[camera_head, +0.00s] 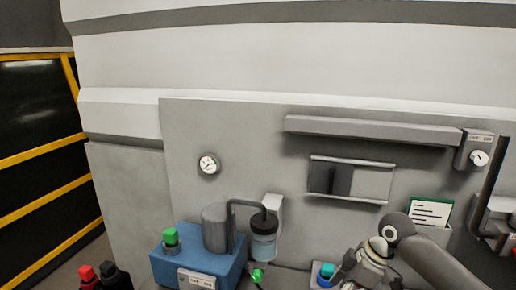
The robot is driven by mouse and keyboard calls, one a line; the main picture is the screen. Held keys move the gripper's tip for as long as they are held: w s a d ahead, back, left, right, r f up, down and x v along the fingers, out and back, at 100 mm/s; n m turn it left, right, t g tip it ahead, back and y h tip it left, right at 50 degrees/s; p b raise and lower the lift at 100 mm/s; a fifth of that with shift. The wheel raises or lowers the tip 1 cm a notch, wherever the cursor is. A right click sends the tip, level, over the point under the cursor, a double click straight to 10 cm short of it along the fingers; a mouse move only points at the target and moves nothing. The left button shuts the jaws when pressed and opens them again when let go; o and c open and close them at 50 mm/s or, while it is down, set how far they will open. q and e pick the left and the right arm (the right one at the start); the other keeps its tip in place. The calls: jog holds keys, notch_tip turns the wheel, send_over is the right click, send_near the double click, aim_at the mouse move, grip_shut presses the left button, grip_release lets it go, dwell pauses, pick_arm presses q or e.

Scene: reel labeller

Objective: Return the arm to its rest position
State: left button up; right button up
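My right arm (432,262) comes in from the lower right. Its rounded grey joint stands in front of the machine's panel. Below and left of that joint, my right gripper (362,272) hangs low at the bottom edge of the view, beside a blue and teal button (326,270). Its fingertips are not clear, so I cannot tell whether it is open or shut, or whether it holds anything. My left arm and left gripper are not in view.
A blue unit (190,262) with a green button (171,236), a grey cylinder (216,230) and a small jar (263,246) stands lower left of centre. A card holder (430,213) is close behind my arm. A yellow-framed dark barrier (40,130) stands left.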

jog(key=s+a+f+m+t, duration=0.1)
jog(key=s+a+f+m, duration=0.1)
jog(key=s+a+f, duration=0.35)
jog(key=s+a+f+m, duration=0.2)
jog(key=s+a+f, duration=0.1)
jog(key=s+f, duration=0.55)
jog(key=s+d+m+t+h, duration=0.15)
jog(key=s+d+m, duration=0.25)
jog(key=s, duration=0.4)
jog(key=s+d+m+h, duration=0.2)
jog(key=s+d+m, duration=0.25)
jog(key=s, duration=0.25)
notch_tip(320, 180, down, 28)
jog(key=s+g+b, duration=0.1)
jog(key=g+b, duration=0.1)
jog(key=b, duration=0.1)
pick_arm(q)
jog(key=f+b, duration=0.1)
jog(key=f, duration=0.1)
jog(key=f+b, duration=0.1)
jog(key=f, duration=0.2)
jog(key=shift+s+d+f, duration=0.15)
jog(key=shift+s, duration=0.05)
pick_arm(e)
jog(key=s+d+f, duration=0.3)
jog(key=s+f, duration=1.4)
jog(key=f, duration=0.2)
jog(key=shift+s+d+f+g+h, duration=0.25)
jog(key=shift+s+g+h, duration=0.1)
jog(key=shift+g, duration=0.1)
